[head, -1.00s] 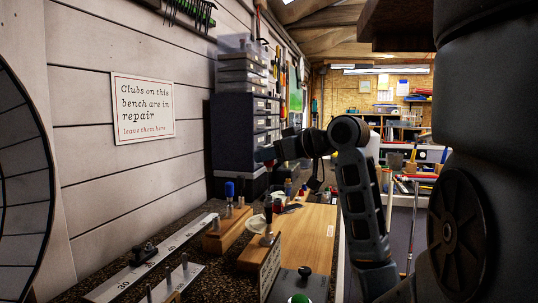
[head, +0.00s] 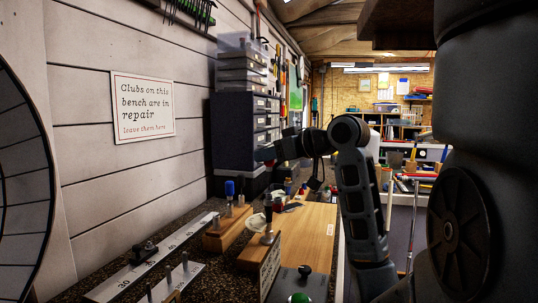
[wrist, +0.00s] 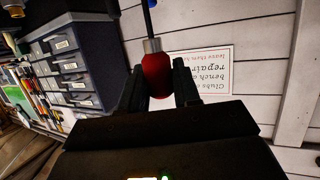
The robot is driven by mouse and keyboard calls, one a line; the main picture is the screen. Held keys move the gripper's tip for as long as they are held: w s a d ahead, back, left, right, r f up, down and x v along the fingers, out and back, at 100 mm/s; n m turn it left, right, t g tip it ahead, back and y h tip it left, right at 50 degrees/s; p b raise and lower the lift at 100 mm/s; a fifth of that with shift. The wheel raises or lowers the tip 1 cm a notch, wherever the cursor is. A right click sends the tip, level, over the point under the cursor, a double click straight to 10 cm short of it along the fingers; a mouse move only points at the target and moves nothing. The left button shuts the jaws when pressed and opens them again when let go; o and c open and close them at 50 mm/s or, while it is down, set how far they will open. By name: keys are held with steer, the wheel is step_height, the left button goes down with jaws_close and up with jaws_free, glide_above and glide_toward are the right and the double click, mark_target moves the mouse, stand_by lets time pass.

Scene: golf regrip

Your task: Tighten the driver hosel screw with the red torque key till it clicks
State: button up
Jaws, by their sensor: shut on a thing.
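The red torque key (wrist: 157,75) is upright in the wrist view, its red handle between the two fingers of my gripper (wrist: 159,82). A metal collar and a dark, thin shaft run from the handle toward the top edge, where the tip is cut off. My gripper is shut on the handle. In the head view my gripper (head: 268,154) is small and dark, held above the bench in front of the drawer stack, with a bit of red at its end. I cannot make out the driver head or its hosel screw.
A wooden block with a blue-handled tool (head: 229,188) and another dark-handled tool (head: 267,212) stand on the bench. A ruler plate (head: 150,260) lies at the front left. A drawer stack (head: 240,130) and a sign (head: 143,107) are by the wall.

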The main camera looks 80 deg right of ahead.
steer(key=shift+f+b, duration=0.55)
steer(key=shift+f, duration=0.35)
steer(key=o, duration=1.1)
steer(key=shift+o, duration=0.2)
steer(key=v, duration=0.8)
steer(key=shift+w, duration=0.1)
